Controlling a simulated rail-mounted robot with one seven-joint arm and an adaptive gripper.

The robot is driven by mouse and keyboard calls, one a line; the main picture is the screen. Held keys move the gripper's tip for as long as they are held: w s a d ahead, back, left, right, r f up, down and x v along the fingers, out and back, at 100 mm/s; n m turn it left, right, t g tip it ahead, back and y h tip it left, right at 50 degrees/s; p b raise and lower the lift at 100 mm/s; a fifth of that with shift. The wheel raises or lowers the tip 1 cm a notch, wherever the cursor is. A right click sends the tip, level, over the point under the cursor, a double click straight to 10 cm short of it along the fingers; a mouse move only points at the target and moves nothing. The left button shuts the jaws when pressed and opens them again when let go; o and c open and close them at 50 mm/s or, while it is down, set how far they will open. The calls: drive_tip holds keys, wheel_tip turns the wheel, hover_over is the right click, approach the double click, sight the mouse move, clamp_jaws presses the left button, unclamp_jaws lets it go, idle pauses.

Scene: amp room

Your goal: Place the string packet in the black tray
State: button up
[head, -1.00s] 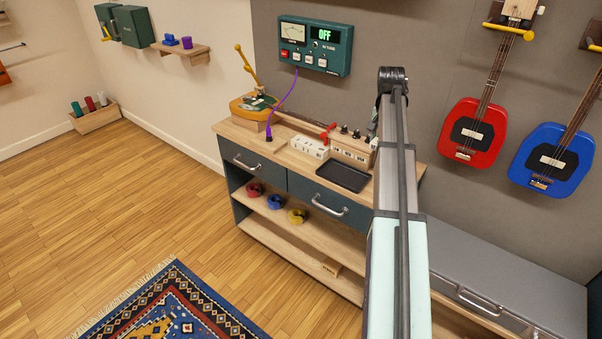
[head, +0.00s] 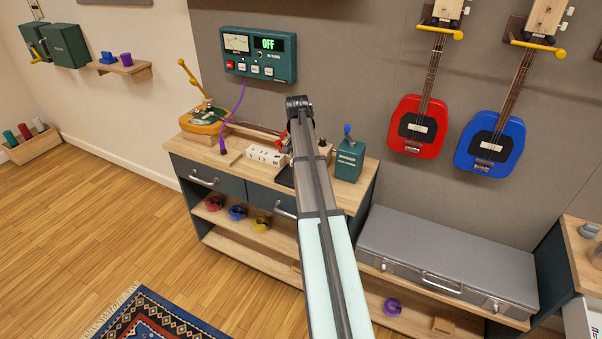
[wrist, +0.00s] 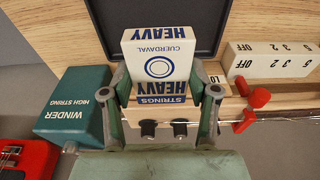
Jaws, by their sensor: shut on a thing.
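My gripper (wrist: 163,92) is shut on the string packet (wrist: 158,62) in the wrist view, with a finger on each side. The packet is white with blue lettering, "HEAVY CUERDAVAL", and a blue ring. A blue-banded face reading "STRINGS HEAVY" (wrist: 160,93) shows just below it; I cannot tell if it belongs to the same packet. The black tray (wrist: 208,30) lies beyond the packet at the top, partly covered by it. In the head view the tray (head: 284,177) shows only as a dark sliver beside my arm, which hides the gripper and packet.
A green winder box (wrist: 75,103) stands left of my gripper in the wrist view, and right of my arm in the head view (head: 348,162). Black knobs (wrist: 148,128) sit below the packet.

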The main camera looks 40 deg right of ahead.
drive_tip(key=shift+f+p, duration=0.85)
drive_tip(key=shift+f, duration=3.5)
drive_tip(key=shift+f, duration=0.1)
drive_tip(key=o, duration=1.2)
